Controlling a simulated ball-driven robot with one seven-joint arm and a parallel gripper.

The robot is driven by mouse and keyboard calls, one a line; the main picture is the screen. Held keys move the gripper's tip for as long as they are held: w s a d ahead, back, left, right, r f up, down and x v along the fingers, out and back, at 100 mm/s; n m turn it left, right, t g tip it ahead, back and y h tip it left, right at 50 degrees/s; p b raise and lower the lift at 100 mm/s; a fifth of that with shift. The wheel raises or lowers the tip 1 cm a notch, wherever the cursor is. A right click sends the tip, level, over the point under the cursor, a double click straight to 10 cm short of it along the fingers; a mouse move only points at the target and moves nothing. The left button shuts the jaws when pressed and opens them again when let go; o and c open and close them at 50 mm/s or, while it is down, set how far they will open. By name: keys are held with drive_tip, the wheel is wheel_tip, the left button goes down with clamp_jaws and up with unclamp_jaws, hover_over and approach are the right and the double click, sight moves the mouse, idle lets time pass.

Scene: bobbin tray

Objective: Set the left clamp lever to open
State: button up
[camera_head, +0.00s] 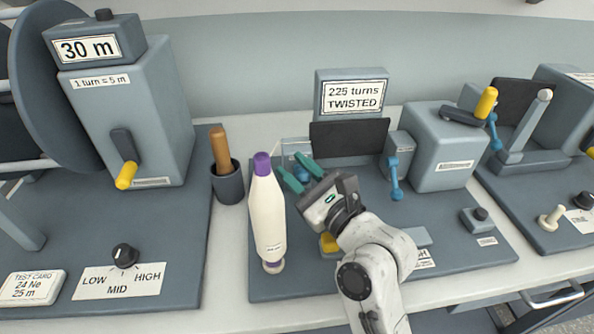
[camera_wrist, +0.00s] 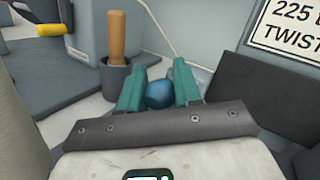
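The left clamp lever shows as a blue ball knob (camera_wrist: 158,94) in the wrist view, between the two teal fingers of my gripper (camera_wrist: 158,85). In the head view, the knob (camera_head: 302,174) shows between my gripper's (camera_head: 300,174) fingertips, left of the dark panel. The fingers stand apart on either side of the knob; I cannot tell whether they touch it. The lever's arm and any marking beside it are hidden. The matching right clamp lever (camera_head: 394,178) is blue and hangs down on its grey block.
A cream bobbin (camera_head: 268,215) with a purple top stands just left of my gripper. A dark cup (camera_head: 228,186) with a wooden-handled tool is farther left. A dark panel (camera_head: 348,138) and a "225 turns TWISTED" sign (camera_head: 352,97) stand behind.

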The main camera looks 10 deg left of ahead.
drive_tip(key=o, duration=0.4)
drive_tip(key=shift+s+d, duration=0.1)
drive_tip(key=b+v, duration=0.1)
drive_tip(key=v, duration=0.9)
drive_tip(key=shift+s+d, duration=0.2)
